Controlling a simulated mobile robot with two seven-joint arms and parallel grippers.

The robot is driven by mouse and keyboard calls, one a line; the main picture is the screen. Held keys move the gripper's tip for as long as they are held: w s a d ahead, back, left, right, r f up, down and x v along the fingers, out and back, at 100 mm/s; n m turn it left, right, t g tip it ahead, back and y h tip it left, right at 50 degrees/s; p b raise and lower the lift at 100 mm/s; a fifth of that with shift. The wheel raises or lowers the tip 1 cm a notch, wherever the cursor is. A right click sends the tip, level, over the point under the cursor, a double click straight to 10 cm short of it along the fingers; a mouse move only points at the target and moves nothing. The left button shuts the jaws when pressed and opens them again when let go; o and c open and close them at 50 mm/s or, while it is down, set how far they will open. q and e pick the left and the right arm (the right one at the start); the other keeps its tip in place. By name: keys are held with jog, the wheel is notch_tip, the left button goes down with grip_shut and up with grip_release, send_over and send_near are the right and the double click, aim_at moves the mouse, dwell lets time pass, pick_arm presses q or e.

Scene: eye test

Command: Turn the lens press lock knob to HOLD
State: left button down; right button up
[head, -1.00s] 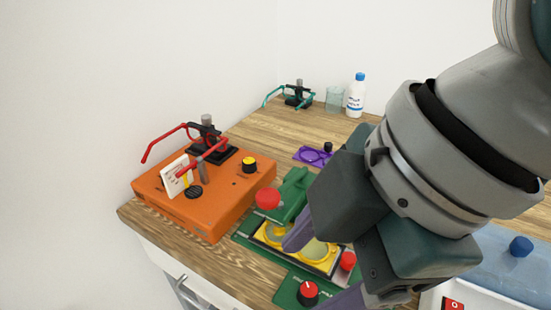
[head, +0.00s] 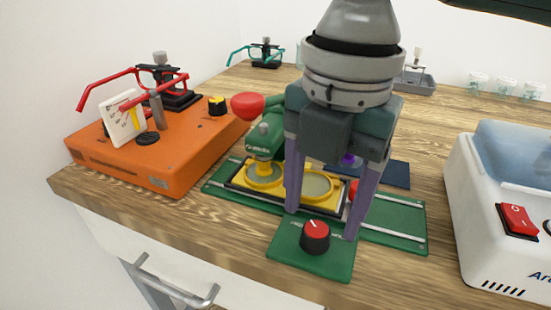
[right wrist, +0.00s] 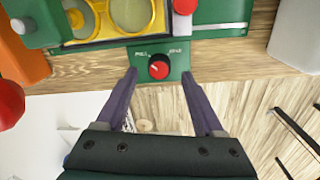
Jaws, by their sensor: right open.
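The lock knob (head: 316,237) has a red cap on a black skirt and sits on the front green plate of the lens press (head: 264,140). It also shows in the right wrist view (right wrist: 159,67). Its white pointer line points up and slightly left in the head view. Small labels flank it in the wrist view; they are too blurred to read surely. My right gripper (head: 322,222) is open, its purple fingers pointing down on either side of the knob. In the right wrist view, its fingertips (right wrist: 160,74) show a gap to the knob. My left gripper is not in view.
The press has a red ball handle (head: 248,107) and a yellow lens frame (head: 334,200) behind the knob. An orange device (head: 150,165) holding red glasses stands left. A white machine (head: 490,250) with a red switch stands right.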

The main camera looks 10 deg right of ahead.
aim_at(315, 236)
jog(key=shift+f, duration=1.35)
grip_shut()
